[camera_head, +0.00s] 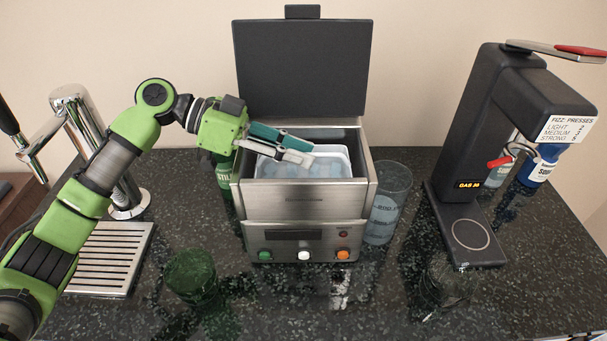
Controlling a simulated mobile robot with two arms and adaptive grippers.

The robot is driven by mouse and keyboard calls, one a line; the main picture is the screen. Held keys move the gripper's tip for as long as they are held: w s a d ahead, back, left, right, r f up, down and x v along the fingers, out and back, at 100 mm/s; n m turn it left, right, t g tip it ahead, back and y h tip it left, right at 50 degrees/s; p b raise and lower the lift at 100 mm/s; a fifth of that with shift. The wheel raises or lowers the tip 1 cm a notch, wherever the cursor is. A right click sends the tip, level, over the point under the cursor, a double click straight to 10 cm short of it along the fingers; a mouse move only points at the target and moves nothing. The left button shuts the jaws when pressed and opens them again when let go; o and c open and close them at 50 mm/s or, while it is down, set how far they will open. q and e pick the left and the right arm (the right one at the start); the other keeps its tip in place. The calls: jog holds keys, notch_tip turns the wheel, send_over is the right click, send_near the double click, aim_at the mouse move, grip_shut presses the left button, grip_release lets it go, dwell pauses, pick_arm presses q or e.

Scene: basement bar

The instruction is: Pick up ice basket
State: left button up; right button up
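The ice basket (335,152) is a pale white tub with ice in it. It sits inside the open steel ice machine (304,203), whose dark lid (303,68) stands upright behind it. My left gripper (312,152) reaches in from the left over the machine's opening. Its fingers lie over the left and middle part of the basket and hide part of it. A small gap seems to show between the two fingers near their tips; contact with the basket cannot be made out. My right gripper is not in view.
A clear glass (385,205) stands close to the machine's right side, and a green bottle (224,180) at its left. A green glass (191,278) stands front left. A chrome tap (85,130) with drip tray (108,258) is at left; a black soda maker (480,140) is at right.

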pick_arm(q)
grip_shut()
jog(key=shift+r, duration=0.1)
jog(key=shift+r, duration=0.55)
notch_tip(320, 180, up, 22)
jog(key=p, duration=0.1)
